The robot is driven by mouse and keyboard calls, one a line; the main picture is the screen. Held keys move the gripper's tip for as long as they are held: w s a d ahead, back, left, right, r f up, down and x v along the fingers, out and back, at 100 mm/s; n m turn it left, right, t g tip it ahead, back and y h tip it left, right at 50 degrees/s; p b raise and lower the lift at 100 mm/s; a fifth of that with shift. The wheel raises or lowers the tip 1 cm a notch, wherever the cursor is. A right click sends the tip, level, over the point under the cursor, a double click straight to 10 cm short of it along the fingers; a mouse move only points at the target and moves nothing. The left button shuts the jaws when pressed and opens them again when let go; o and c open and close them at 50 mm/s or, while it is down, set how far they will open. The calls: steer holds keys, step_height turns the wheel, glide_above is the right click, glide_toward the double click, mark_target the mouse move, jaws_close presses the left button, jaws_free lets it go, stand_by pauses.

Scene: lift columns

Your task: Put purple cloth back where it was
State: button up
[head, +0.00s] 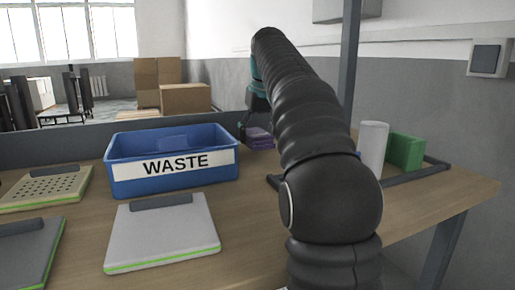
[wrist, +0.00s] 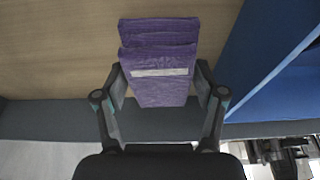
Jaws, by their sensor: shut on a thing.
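The purple cloth (head: 259,138) is a folded stack just right of the blue waste bin, near the back of the table. It also shows in the wrist view (wrist: 158,34), with a pale band across it. My gripper (wrist: 160,82) is shut on the cloth, one finger on each side. In the head view my gripper (head: 256,118) is partly hidden by my arm. I cannot tell whether the cloth touches the table.
The blue bin (head: 125,178), labelled WASTE, stands close left of the cloth; a blue shape lies inside. Flat panels lie at the front left. A white cylinder (head: 373,148) and green box (head: 405,152) stand right of my arm. A grey upright (head: 349,60) rises behind.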

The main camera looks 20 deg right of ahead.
mark_target(257, 147)
steer(key=shift+f+b, duration=0.65)
steer(key=shift+f, duration=1.25)
steer(key=shift+f, duration=0.15)
steer(key=o, duration=1)
steer(key=p+v, duration=0.4)
steer(key=v, duration=0.8)
